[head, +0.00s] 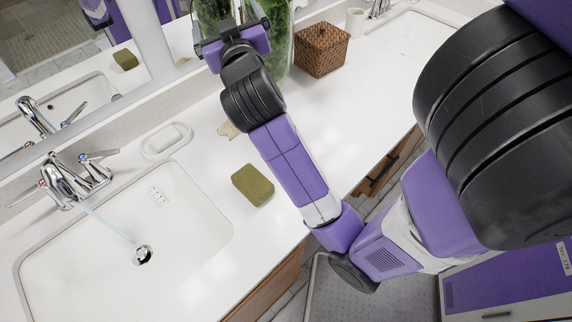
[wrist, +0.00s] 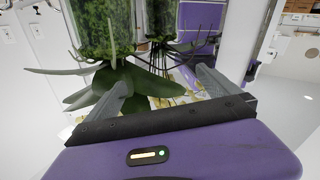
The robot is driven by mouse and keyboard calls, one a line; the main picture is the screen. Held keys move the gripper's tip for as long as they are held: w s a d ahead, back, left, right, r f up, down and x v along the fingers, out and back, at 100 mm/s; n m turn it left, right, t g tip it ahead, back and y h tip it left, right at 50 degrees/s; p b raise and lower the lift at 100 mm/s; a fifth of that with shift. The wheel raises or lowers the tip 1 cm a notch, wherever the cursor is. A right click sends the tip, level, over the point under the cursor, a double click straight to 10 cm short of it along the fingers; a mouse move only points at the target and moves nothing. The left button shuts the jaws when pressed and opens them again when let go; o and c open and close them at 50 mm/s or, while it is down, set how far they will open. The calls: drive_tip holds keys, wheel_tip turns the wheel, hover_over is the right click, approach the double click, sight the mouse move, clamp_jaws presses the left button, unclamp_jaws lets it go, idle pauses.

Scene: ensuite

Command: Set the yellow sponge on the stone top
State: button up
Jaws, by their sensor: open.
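The yellow sponge (head: 253,185), an olive-yellow block, lies flat on the white stone top (head: 215,130) to the right of the near sink in the head view. My gripper (head: 231,28) is at the back of the counter, by the plant, well beyond the sponge. In the wrist view my gripper (wrist: 165,85) shows two grey fingers spread apart with nothing held between them. Plant leaves and glass lie just beyond the fingers. The sponge does not show in the wrist view.
A glass vase of greenery (head: 279,45) stands beside my gripper. A wicker box (head: 322,50) and a cup (head: 355,22) are behind it. A soap dish (head: 166,140) sits by the near sink (head: 90,265), where the tap (head: 70,180) runs. A mirror lines the back.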

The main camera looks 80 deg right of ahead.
drive_tip(key=s+a+f+n+t+y, duration=0.1)
drive_tip(key=a+f+n+t+y, duration=0.6)
drive_tip(key=a+f+n+y, duration=0.75)
drive_tip(key=s+a+f+m, duration=0.2)
drive_tip(key=s+a, duration=0.7)
drive_tip(key=a, duration=0.1)
drive_tip(key=s+a+f+m+g+y, duration=0.1)
drive_tip(key=s+a+f+m, duration=0.2)
drive_tip(key=s+a, duration=0.6)
drive_tip(key=shift+s+a+f, duration=0.15)
drive_tip(key=shift+a+f, duration=0.15)
drive_tip(key=shift+a, duration=0.7)
drive_tip(key=shift+y, duration=0.25)
drive_tip(key=shift+c, duration=0.2)
